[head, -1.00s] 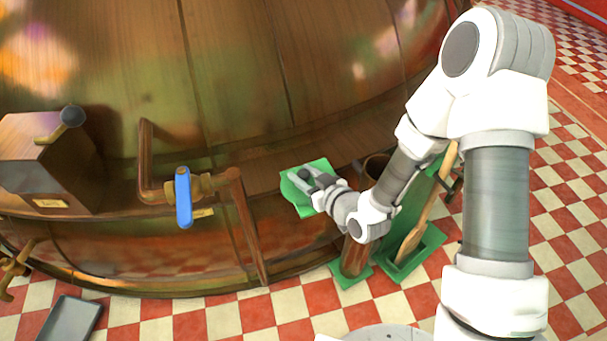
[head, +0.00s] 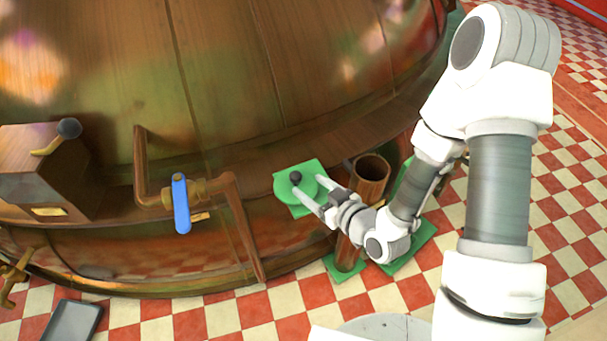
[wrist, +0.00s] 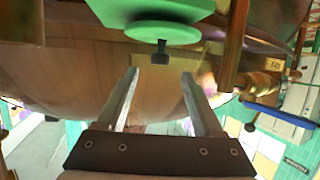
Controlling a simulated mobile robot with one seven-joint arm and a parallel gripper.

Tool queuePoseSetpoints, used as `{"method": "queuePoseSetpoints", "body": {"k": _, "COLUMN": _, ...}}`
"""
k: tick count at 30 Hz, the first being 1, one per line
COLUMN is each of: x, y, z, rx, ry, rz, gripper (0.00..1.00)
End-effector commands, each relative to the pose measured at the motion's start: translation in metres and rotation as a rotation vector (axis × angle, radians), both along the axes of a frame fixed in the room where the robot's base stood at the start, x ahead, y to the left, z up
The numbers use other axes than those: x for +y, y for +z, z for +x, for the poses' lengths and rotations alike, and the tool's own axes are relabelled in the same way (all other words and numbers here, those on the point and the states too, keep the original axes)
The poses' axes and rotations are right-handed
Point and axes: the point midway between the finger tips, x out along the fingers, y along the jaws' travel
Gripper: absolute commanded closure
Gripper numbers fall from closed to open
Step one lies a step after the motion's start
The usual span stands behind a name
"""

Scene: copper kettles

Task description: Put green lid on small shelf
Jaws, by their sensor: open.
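The green lid (head: 287,190) is a round disc with a dark knob (head: 295,177). It rests on the small square green shelf (head: 313,167) on the side of the copper kettle. My gripper (head: 309,187) is open and empty, its fingers pointing at the lid from the lower right. In the wrist view the lid (wrist: 170,35) appears below the shelf (wrist: 178,6), with the knob (wrist: 160,50) just beyond my open fingertips (wrist: 160,76) and apart from them.
A tall copper cylinder (head: 371,165) stands close beside my gripper. A copper pipe with a blue-handled valve (head: 181,203) projects to the left. A grey tray (head: 72,322) lies on the checkered floor at lower left. Open floor (head: 215,315) shows in front.

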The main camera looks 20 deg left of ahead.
Motion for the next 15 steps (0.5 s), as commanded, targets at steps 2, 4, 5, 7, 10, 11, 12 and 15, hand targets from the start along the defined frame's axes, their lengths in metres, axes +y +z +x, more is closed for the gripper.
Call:
{"method": "queuePoseSetpoints", "body": {"k": 2, "x": -0.006, "y": 0.008, "z": -0.005, "rx": 0.004, "ry": -0.002, "rz": -0.001, "gripper": 0.31}}
{"method": "queuePoseSetpoints", "body": {"k": 4, "x": -0.010, "y": 0.010, "z": -0.008, "rx": 0.005, "ry": -0.002, "rz": 0.000, "gripper": 0.31}}
{"method": "queuePoseSetpoints", "body": {"k": 5, "x": -0.012, "y": 0.011, "z": -0.010, "rx": 0.005, "ry": -0.002, "rz": 0.000, "gripper": 0.31}}
{"method": "queuePoseSetpoints", "body": {"k": 7, "x": -0.016, "y": 0.013, "z": -0.013, "rx": 0.005, "ry": -0.002, "rz": -0.001, "gripper": 0.31}}
{"method": "queuePoseSetpoints", "body": {"k": 10, "x": -0.022, "y": 0.015, "z": -0.018, "rx": 0.004, "ry": -0.001, "rz": -0.001, "gripper": 0.31}}
{"method": "queuePoseSetpoints", "body": {"k": 11, "x": -0.024, "y": 0.016, "z": -0.019, "rx": 0.003, "ry": -0.001, "rz": 0.000, "gripper": 0.31}}
{"method": "queuePoseSetpoints", "body": {"k": 12, "x": -0.026, "y": 0.016, "z": -0.021, "rx": 0.004, "ry": -0.002, "rz": -0.001, "gripper": 0.31}}
{"method": "queuePoseSetpoints", "body": {"k": 15, "x": -0.030, "y": 0.017, "z": -0.024, "rx": 0.002, "ry": -0.001, "rz": -0.001, "gripper": 0.31}}
